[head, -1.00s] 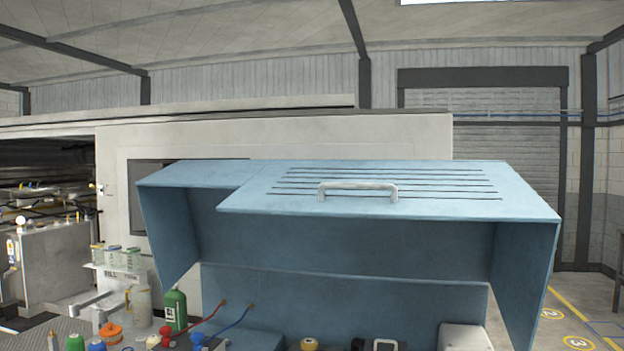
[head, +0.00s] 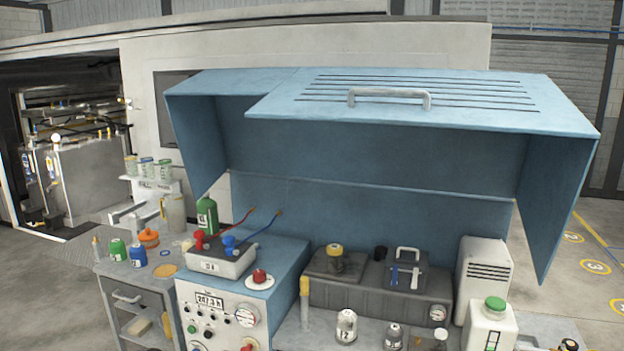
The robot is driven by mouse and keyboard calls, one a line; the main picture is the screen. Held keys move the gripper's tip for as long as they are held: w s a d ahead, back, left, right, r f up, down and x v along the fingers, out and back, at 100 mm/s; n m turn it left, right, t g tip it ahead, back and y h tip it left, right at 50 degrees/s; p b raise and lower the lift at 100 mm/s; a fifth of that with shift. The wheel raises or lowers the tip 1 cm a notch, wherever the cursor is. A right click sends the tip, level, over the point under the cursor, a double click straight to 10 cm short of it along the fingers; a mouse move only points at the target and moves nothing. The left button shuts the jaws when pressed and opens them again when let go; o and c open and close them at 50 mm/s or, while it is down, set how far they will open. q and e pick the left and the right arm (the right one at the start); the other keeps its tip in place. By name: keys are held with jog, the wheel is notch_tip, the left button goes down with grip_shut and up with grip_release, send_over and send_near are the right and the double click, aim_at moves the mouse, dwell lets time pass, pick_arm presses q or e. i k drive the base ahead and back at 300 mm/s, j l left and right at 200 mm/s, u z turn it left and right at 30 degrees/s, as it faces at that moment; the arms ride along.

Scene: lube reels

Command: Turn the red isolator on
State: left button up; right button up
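A red knob on a round white plate (head: 260,277) sits on top of the blue cabinet at the front centre-left. It looks like the red isolator, but its on or off position is too small to tell. Another red button (head: 247,348) shows low on the cabinet's front panel (head: 215,318), cut by the bottom edge. Neither of my grippers is in the head view.
A battery-like box (head: 222,258) with red and blue clamps and cables stands behind the knob. A dark tank unit (head: 375,290) is to the right under the raised blue hood (head: 420,105). A trolley (head: 140,290) with bottles stands left. Small bottles stand in front.

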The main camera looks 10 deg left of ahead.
aim_at(259, 276)
jog(key=i+j+z, duration=0.2)
jog(key=i+j, duration=0.15)
jog(key=i, duration=0.25)
jog(key=i+j+z, duration=0.15)
jog(key=i+j, duration=0.3)
jog(key=i, duration=0.15)
